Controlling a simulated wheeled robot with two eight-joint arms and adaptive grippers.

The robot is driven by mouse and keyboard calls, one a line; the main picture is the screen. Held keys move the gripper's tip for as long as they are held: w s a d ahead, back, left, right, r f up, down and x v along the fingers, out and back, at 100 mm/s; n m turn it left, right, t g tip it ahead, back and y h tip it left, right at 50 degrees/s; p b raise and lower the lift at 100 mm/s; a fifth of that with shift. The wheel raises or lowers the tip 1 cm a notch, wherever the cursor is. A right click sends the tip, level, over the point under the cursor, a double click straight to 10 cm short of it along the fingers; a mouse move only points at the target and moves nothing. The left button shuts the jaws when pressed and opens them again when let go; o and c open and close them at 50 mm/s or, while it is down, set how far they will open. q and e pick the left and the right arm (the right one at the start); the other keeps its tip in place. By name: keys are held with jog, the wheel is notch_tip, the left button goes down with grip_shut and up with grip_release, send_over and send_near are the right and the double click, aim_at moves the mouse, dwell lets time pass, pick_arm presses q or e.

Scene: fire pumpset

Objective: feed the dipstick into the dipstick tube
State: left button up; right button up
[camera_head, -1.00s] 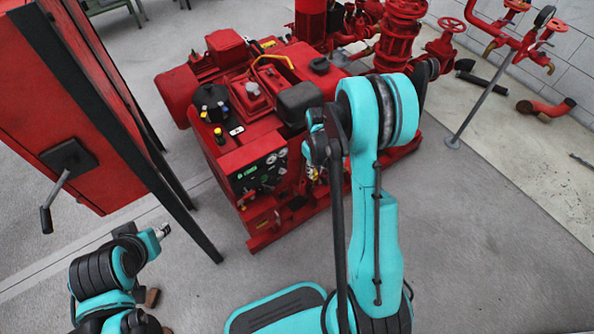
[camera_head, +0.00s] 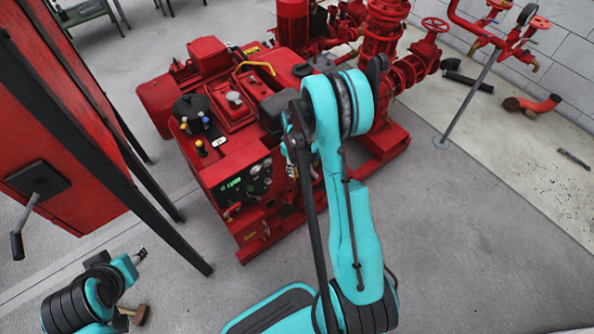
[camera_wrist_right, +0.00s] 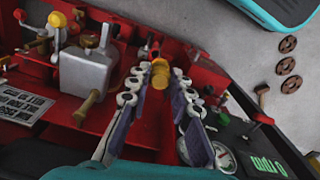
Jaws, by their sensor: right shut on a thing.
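My right gripper (camera_wrist_right: 157,78) shows in the right wrist view, its two purple-padded fingers closed in on a small yellow-orange cylindrical piece (camera_wrist_right: 160,72) at the tips. This piece appears to be the dipstick's top; its shaft is hidden. In the head view my right arm covers most of this gripper, at the front of the red pumpset (camera_head: 225,160). I cannot pick out the dipstick tube for certain, nor whether the dipstick touches it. My left gripper (camera_head: 138,255) is at lower left, away from the pumpset; its jaws are too small to read.
A gauge panel with a green display (camera_wrist_right: 265,165) lies right of the fingers in the wrist view. A grey metal housing (camera_wrist_right: 88,72) and a yellow knob (camera_wrist_right: 57,19) are left of them. A red cabinet (camera_head: 50,110) stands at left.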

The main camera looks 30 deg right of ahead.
jog(key=shift+w+a+f+b, duration=0.15)
jog(key=shift+w+f+b, duration=1.35)
jog(key=shift+w+f, duration=0.25)
notch_tip(320, 180, down, 12)
jog(key=o, duration=0.9)
jog(key=shift+o, duration=0.2)
dwell(1.8)
jog(key=shift+r, duration=0.1)
notch_tip(320, 180, up, 12)
dwell(0.4)
dwell(0.5)
